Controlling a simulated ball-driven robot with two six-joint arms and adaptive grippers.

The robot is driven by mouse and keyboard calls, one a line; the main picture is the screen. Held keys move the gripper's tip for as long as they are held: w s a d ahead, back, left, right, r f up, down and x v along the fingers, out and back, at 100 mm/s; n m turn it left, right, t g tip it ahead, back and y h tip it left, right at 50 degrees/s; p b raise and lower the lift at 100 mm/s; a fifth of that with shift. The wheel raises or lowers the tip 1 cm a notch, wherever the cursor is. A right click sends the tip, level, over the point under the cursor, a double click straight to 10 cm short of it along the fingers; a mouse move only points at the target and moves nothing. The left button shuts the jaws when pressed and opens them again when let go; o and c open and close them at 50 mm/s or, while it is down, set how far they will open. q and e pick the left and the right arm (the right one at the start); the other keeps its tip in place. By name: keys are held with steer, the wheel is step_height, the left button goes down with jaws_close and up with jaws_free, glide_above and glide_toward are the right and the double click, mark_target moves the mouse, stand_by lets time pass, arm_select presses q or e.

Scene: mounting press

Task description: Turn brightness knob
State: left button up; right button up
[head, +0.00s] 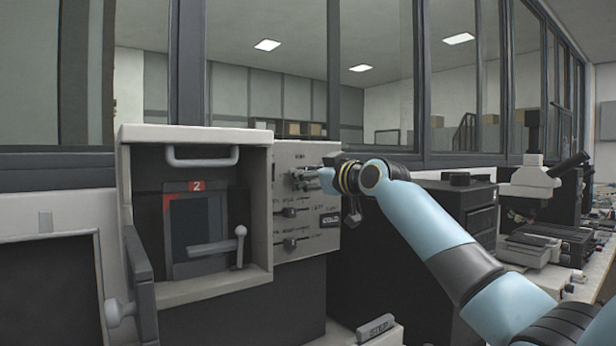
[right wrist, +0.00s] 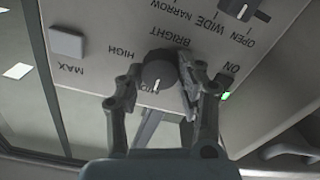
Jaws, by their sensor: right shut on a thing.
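The brightness knob (right wrist: 157,70) is a dark round knob on the pale control panel, with a white pointer line aimed toward the bottom of the right wrist view. The labels BRIGHT and HIGH beside it appear upside down, and another label is partly hidden. My right gripper (right wrist: 155,88) has one finger on each side of the knob and is shut on it. In the head view my right gripper (head: 326,177) is at the upper part of the panel (head: 322,262) and largely covers the knob. My left gripper is not in view.
Around the knob are a square MAX button (right wrist: 66,43), a WIDE/NARROW knob (right wrist: 240,10) and a green light (right wrist: 226,96) by ON. Left of the panel is the press chamber (head: 195,225) with a lever (head: 220,246). Microscopes (head: 535,178) stand at right.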

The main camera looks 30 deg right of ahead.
steer(key=o, duration=1.1)
steer(key=shift+o, duration=0.2)
steer(key=s+d, duration=0.1)
steer(key=s, duration=1.1)
steer(key=shift+d, duration=0.3)
steer(key=shift+f, duration=0.1)
